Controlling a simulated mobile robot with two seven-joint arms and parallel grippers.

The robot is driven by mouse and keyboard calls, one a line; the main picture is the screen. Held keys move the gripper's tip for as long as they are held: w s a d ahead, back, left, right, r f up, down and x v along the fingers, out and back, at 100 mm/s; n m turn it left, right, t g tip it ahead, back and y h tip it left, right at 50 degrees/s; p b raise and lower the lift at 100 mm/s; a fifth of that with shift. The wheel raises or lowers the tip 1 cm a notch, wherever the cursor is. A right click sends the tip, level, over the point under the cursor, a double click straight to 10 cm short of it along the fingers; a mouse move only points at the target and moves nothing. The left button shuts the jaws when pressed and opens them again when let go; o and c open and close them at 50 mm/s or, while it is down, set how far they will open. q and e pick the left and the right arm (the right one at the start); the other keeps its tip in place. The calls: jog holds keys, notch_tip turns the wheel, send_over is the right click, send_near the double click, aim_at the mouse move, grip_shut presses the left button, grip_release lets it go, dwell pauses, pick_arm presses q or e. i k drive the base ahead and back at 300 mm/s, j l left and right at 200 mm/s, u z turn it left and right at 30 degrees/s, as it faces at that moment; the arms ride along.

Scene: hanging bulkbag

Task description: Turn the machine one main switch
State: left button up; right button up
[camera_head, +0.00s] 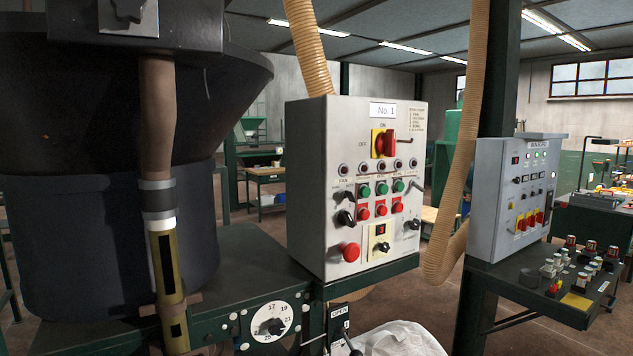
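The No. 1 control box (308,200) is a light grey panel standing upright in the middle of the head view, with a "No. 1" label near its top. Its main switch (387,143) is a red rotary handle on a yellow plate, below that label. "ON" is printed above the switch and "OFF" to its left. The red grip looks roughly upright, but I cannot tell its exact setting. A thin dark lever sticks out to the right beside it. Neither of my grippers shows in this view, and nothing covers the switch.
Below the switch are indicator lamps, green and red buttons, black knobs and a red mushroom button (349,252). A dark hopper (100,230) fills the left. A second control box (490,190) and a beige hose (462,150) stand right. A dial (270,325) sits below.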

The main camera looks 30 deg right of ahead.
aim_at(386, 141)
jog(key=z, duration=1.25)
jog(key=l+u, duration=0.25)
jog(key=l, duration=0.75)
jog(key=i, duration=0.05)
